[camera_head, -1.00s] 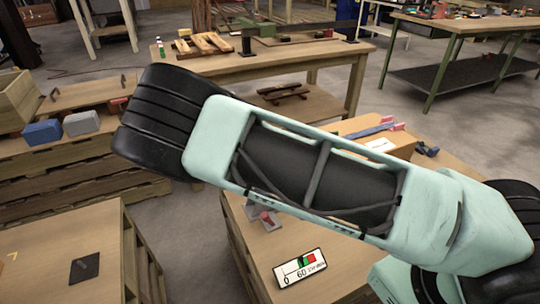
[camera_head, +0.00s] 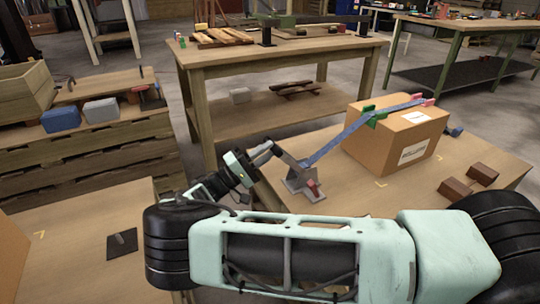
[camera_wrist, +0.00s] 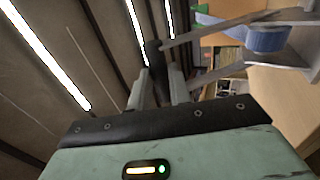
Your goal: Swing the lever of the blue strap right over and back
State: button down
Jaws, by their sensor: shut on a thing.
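The blue strap (camera_head: 338,143) runs from a grey ratchet buckle on the table up over a cardboard box (camera_head: 375,152). The buckle (camera_head: 302,184) has a small red part at its right side. Its grey lever (camera_head: 290,158) slants up and left from the buckle. My gripper (camera_head: 266,151) is at the lever's upper end, left of the buckle. In the wrist view, my gripper (camera_wrist: 156,88) is shut on the lever's dark end (camera_wrist: 154,58), with grey lever bars going right. The blue strap (camera_wrist: 255,38) shows there at the upper right. The fingertips are small in the head view.
Green and pink corner pieces sit under the strap on the box. Two brown blocks (camera_head: 468,180) lie on the table (camera_head: 345,195), right of the buckle. A meter-like card is not visible now. Bare tabletop lies between buckle and blocks. Another workbench (camera_head: 270,58) stands behind.

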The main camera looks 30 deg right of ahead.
jog(key=shift+a+f+b, duration=0.8)
jog(key=shift+f+b, duration=0.15)
jog(key=shift+f, duration=0.1)
jog(key=shift+d+f, duration=0.1)
jog(key=c, duration=1.3)
grip_release()
jog(key=v, duration=0.7)
jog(key=shift+a+b, duration=0.2)
jog(key=shift+b, duration=0.1)
jog(key=shift+f, duration=0.15)
